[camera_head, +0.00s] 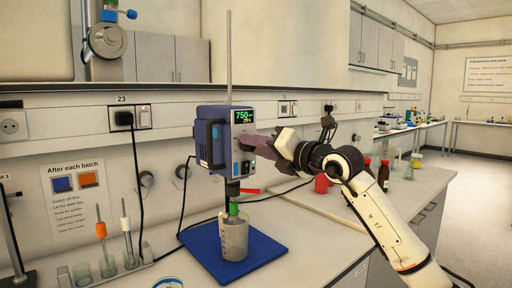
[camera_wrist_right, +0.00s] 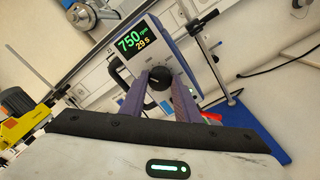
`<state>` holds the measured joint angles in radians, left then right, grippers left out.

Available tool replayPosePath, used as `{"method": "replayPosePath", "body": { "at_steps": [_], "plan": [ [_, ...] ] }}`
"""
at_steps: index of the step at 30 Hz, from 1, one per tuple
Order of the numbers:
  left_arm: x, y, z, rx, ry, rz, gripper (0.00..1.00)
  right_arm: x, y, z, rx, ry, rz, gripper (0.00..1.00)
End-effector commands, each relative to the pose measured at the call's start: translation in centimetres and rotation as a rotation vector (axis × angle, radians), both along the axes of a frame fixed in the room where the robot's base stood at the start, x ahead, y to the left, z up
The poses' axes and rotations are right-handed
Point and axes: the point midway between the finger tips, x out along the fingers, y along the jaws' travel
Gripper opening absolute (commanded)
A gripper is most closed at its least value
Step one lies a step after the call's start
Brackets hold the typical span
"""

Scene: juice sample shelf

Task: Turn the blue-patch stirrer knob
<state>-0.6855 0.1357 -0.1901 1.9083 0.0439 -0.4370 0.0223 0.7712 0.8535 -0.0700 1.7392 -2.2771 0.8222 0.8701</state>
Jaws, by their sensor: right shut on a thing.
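The overhead stirrer (camera_head: 212,140) is a blue box with a pale front. It stands over a blue mat (camera_head: 262,250). Its lit display (camera_wrist_right: 136,42) reads 750 rpm and 29 s in the right wrist view. Below the display is a round dark knob (camera_wrist_right: 159,78) with a pale pointer mark. My right gripper (camera_head: 253,145) reaches in from the right at the stirrer's front. In the wrist view its two purple fingers lie on either side of the knob, shut on it. In the head view the fingers hide the knob. My left gripper is not in view.
Dark bottles (camera_head: 383,176) and a red container (camera_head: 321,184) stand behind my right arm.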

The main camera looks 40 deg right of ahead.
Motion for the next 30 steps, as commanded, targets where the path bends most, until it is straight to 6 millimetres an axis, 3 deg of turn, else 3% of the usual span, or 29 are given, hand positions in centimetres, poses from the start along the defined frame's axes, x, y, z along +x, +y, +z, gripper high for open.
{"method": "replayPosePath", "body": {
  "at_steps": [8,30],
  "plan": [
    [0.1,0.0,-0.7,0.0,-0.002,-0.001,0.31,0.0,0.0,-0.1,-0.15,-0.011,-0.001,0.07],
    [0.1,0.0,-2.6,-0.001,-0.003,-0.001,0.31,0.0,0.1,0.1,-0.842,-0.066,0.0,0.07]
  ]
}}
